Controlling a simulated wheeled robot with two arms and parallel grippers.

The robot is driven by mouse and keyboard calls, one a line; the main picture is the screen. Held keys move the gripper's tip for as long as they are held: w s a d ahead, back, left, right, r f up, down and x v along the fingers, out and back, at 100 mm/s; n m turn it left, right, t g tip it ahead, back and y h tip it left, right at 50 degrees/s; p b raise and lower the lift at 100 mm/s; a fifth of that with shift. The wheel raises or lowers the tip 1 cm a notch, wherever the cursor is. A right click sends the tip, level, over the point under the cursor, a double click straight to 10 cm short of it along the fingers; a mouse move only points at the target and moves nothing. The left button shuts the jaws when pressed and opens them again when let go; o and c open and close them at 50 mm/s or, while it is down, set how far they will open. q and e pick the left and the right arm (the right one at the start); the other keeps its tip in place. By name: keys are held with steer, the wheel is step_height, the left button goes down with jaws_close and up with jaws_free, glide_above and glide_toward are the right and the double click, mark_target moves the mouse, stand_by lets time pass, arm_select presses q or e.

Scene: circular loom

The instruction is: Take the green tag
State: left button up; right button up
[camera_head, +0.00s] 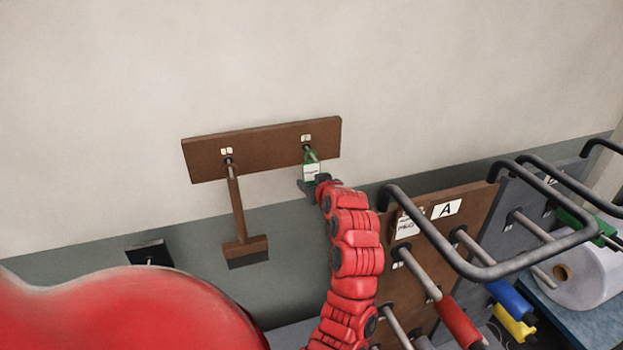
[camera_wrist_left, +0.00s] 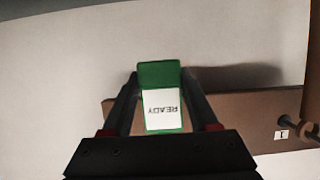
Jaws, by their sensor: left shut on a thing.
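The green tag (camera_head: 311,170) has a white label and a green loop at its top. In the head view it hangs at the right peg (camera_head: 312,154) of the brown wall board (camera_head: 265,147); the loop appears to be around the peg. My left gripper (camera_head: 315,183) is at the tag's lower part. In the left wrist view the tag (camera_wrist_left: 160,74) sits between the two fingers of my left gripper (camera_wrist_left: 160,88), shut on its sides, with the word READY upside down. The peg is hidden there. My right gripper is not in view.
To the right stands a brown panel (camera_head: 470,215) marked A, with black bar handles (camera_head: 440,245) and rods with red, blue and yellow grips. A white roll (camera_head: 590,275) lies farther right. The wall above the board is clear.

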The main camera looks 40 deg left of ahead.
arm_select(q)
jaws_close()
steer(key=shift+s+d+r, duration=0.1)
steer(key=shift+d, duration=0.1)
steer(key=shift+s+d+r, duration=0.15)
steer(key=shift+d, duration=0.15)
steer(key=s+d, duration=0.1)
steer(key=d, duration=0.2)
steer(key=s+d, duration=0.1)
steer(key=d, duration=0.1)
steer(key=shift+s+r, duration=0.3)
steer(key=shift+f, duration=0.1)
